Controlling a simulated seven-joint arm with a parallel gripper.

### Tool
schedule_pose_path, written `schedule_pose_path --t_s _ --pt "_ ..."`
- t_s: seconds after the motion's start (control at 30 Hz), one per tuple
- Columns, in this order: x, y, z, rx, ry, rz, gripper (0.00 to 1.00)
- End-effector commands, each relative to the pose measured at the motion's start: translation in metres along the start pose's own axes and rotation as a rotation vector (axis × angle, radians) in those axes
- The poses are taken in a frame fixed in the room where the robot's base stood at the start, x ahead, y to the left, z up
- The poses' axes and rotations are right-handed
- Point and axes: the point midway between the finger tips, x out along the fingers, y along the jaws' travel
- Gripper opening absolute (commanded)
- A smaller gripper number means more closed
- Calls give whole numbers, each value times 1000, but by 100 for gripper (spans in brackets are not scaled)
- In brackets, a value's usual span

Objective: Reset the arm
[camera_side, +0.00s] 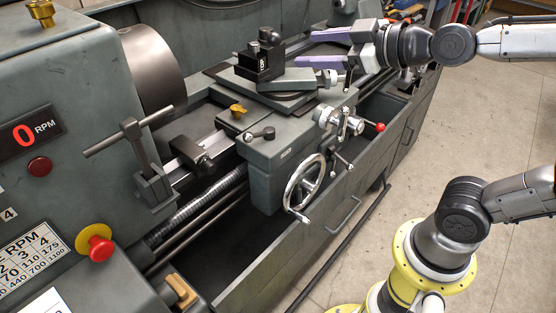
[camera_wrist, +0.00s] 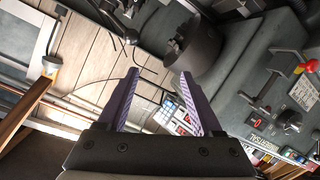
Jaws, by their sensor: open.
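My gripper (camera_side: 304,48) has two purple fingers spread apart, with nothing between them in the side view. It reaches in from the right over the lathe carriage, with its fingertips to the right of the black tool post (camera_side: 262,60). I cannot tell whether the lower finger touches anything there. In the wrist view my gripper (camera_wrist: 159,74) is also open, its fingers pointing away from the camera with an empty gap. The dark lathe chuck (camera_wrist: 193,48) lies beyond the fingertips, and it shows in the side view (camera_side: 153,68) too.
A T-handled key (camera_side: 130,132) stands up in front of the chuck. The lathe carriage (camera_side: 283,150) bears a chrome handwheel (camera_side: 304,188) and a red-knobbed lever (camera_side: 379,127). The headstock (camera_side: 60,90) fills the left. Open floor (camera_side: 400,240) lies in front of the lathe.

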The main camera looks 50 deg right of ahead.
Motion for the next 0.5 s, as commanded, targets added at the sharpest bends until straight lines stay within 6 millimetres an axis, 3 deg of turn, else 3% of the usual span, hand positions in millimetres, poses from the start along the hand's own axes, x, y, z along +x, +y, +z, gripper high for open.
schedule_pose_path --t_s 0.2,0.4,0.5 --pt "-58 -27 60 175 -274 -113 67" --pt "-99 -54 125 324 -604 -164 67" --pt "-114 -61 144 386 -719 -161 67"
